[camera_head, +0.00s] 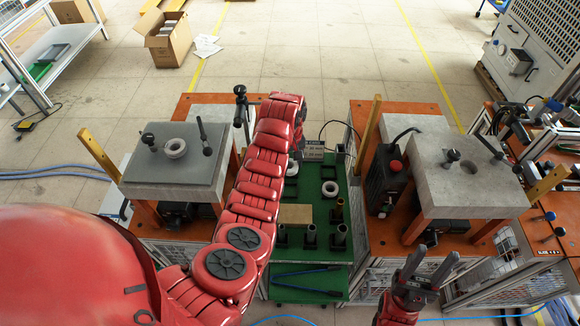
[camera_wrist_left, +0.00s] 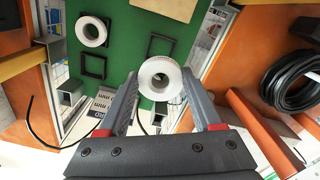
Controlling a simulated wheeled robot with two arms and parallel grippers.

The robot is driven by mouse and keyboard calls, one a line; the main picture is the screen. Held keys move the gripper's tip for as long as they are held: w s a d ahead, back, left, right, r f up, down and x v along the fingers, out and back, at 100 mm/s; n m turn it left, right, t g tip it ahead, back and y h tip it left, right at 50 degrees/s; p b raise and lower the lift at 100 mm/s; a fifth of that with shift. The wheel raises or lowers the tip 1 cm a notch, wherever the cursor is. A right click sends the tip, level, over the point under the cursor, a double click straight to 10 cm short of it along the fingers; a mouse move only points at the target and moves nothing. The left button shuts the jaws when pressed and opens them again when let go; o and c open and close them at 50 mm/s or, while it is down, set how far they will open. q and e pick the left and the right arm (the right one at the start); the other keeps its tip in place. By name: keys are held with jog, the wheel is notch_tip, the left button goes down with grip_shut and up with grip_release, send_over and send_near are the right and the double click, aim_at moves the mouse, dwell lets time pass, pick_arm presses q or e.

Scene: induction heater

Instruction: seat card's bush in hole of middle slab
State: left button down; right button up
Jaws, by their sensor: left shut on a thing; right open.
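My left gripper (camera_wrist_left: 160,88) is shut on a white ring-shaped bush (camera_wrist_left: 160,72), held between its fingertips over the green table. In the head view my forearm hides most of this gripper, and part of a white bush (camera_head: 292,168) shows beside it. A small printed card (camera_head: 313,150) stands at the green table's far end, also seen in the left wrist view (camera_wrist_left: 104,101). A pale grey slab (camera_head: 440,188) on the right has a dark round hole (camera_head: 468,167). My right gripper (camera_head: 430,262) is open and empty in front of that slab's stand.
Another bush (camera_head: 330,188) lies in a black square outline on the green table (camera_head: 310,283). A darker slab (camera_head: 150,172) at left carries a bush (camera_head: 175,148). Dark upright posts and a black box (camera_head: 388,178) stand between the slabs.

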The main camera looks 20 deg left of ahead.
pick_arm(q)
notch_tip(320, 180, up, 5)
jog(key=shift+r+p, duration=0.1)
jog(key=shift+p, duration=0.4)
